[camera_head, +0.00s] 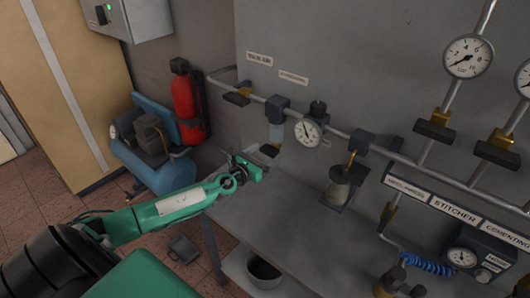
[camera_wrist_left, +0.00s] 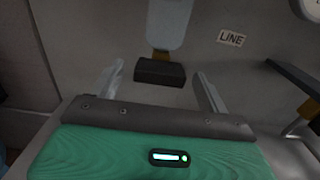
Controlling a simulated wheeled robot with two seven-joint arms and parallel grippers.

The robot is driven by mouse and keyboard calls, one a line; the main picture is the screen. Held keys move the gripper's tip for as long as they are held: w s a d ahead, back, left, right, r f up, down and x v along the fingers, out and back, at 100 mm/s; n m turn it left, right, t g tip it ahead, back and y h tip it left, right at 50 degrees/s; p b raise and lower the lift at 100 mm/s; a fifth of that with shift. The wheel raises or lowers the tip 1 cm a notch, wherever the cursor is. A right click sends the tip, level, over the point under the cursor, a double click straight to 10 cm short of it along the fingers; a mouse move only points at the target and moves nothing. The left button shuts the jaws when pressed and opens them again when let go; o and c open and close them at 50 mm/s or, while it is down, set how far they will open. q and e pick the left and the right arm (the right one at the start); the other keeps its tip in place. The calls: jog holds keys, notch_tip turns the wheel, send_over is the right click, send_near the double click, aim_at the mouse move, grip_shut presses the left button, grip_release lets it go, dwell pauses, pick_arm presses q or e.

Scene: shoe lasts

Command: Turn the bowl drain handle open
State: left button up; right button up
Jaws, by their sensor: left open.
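The bowl drain handle (camera_head: 270,150) is a small dark block at the bottom of the pale filter bowl (camera_head: 275,133), which hangs from the wall pipe. In the left wrist view the handle (camera_wrist_left: 160,72) is a dark bar below a brass stem, under the pale bowl (camera_wrist_left: 169,22). My left gripper (camera_head: 256,168) is just below and left of the handle in the head view. In the wrist view its two fingers stand apart, with the handle showing between their tips. It is open and empty; I cannot tell whether a finger touches the handle. My right gripper is out of view.
A round gauge (camera_head: 308,131) and a lubricator bowl (camera_head: 340,184) hang right of the filter on the same pipe. A red cylinder (camera_head: 184,102) and blue compressor (camera_head: 160,165) stand left. A grey bench (camera_head: 290,220) lies below, largely bare near the wall.

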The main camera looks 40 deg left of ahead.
pick_arm(q)
jog(key=shift+w, duration=0.3)
jog(key=shift+c, duration=0.2)
jog(key=c, duration=0.9)
jog(key=shift+c, duration=0.2)
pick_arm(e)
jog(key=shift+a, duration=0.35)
